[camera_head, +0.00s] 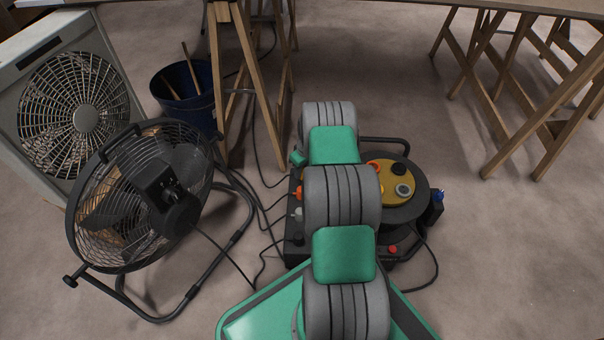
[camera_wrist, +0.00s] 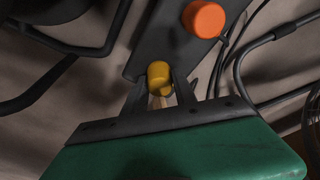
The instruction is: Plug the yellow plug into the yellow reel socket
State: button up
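A yellow plug (camera_wrist: 159,75) is between the two fingertips of my gripper (camera_wrist: 161,82) in the wrist view. The fingers appear closed against its sides. Behind it is a dark grey panel (camera_wrist: 165,45) with a round orange piece (camera_wrist: 203,20). I cannot tell whether the plug touches the panel or sits in a socket. No yellow socket can be made out. In the head view my arm hides the gripper and the plug. The cable reel (camera_head: 408,207), with a yellow top disc (camera_head: 393,191), is partly behind my arm.
Orange (camera_head: 297,192) and grey pieces sit along the reel base's left edge. Black cables run left over the floor. A black floor fan (camera_head: 150,195), a box fan (camera_head: 75,100) and a blue bucket (camera_head: 188,98) stand left. Wooden trestles (camera_head: 535,120) stand behind.

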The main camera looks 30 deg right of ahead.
grip_shut()
jog(key=shift+r, duration=0.1)
jog(key=shift+r, duration=0.3)
notch_tip(320, 180, up, 2)
jog(key=shift+r+p, duration=0.2)
jog(key=shift+p, duration=0.6)
jog(key=s+d+r+p, duration=0.3)
jog(key=s+r+p, duration=0.4)
jog(key=s+r, duration=0.3)
jog(key=s, duration=0.3)
jog(key=shift+s+p, duration=0.35)
jog(key=shift+f, duration=0.1)
